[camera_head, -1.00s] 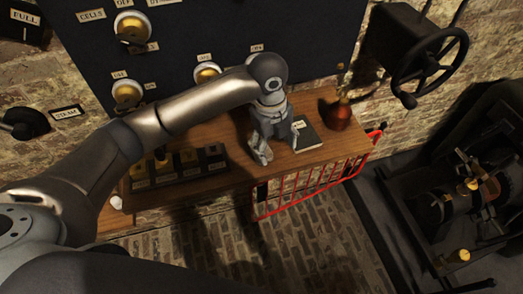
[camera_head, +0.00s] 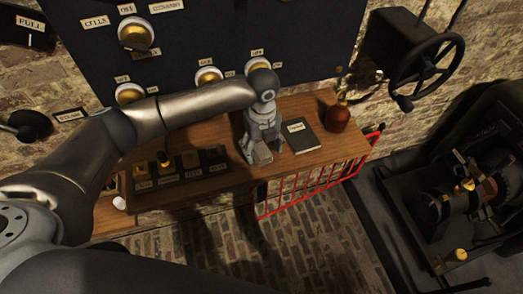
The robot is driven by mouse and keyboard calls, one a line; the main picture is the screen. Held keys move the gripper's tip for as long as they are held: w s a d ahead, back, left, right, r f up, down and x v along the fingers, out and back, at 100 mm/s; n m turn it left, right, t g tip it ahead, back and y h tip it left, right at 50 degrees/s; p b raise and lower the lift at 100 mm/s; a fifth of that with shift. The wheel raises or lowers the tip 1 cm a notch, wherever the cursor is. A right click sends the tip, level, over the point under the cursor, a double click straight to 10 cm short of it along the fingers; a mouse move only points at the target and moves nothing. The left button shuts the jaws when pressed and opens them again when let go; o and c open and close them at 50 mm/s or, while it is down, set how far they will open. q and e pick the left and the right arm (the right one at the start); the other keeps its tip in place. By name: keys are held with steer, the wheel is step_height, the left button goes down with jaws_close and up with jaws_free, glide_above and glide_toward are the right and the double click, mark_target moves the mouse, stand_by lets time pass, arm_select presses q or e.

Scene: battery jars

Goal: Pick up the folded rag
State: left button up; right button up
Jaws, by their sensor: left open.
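My left gripper (camera_head: 263,148) is open over the wooden shelf, pointing down, its fingertips close to the shelf top. A small greyish patch (camera_head: 262,156) shows between and in front of the fingertips. It may be the folded rag, but the gripper covers much of it and I cannot tell whether the fingers touch it. No other rag shows. My right gripper is not in view.
A dark notebook (camera_head: 301,137) lies just right of the gripper, with a reddish-brown bottle (camera_head: 338,118) beyond. Several dark labelled blocks (camera_head: 167,177) stand to the left. A dark dial panel (camera_head: 215,40) stands behind.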

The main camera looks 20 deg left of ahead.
arm_select(q)
steer(key=shift+f, duration=1.2)
steer(key=c, duration=1)
steer(key=shift+r, duration=0.1)
steer(key=shift+r, duration=0.45)
step_height(320, 180, up, 2)
steer(key=shift+r+b, duration=0.15)
steer(key=shift+b, duration=0.55)
steer(key=s+a+r, duration=0.1)
steer(key=s+r, duration=0.2)
steer(key=s, duration=0.1)
steer(key=s+a+r+b, duration=0.1)
steer(key=s+a+r, duration=0.1)
steer(key=s+r, duration=0.1)
steer(key=s+a+r+b, duration=0.1)
steer(key=s+a+r, duration=0.1)
steer(key=s, duration=0.4)
steer(key=shift+a+r, duration=0.25)
steer(key=shift+r, duration=0.6)
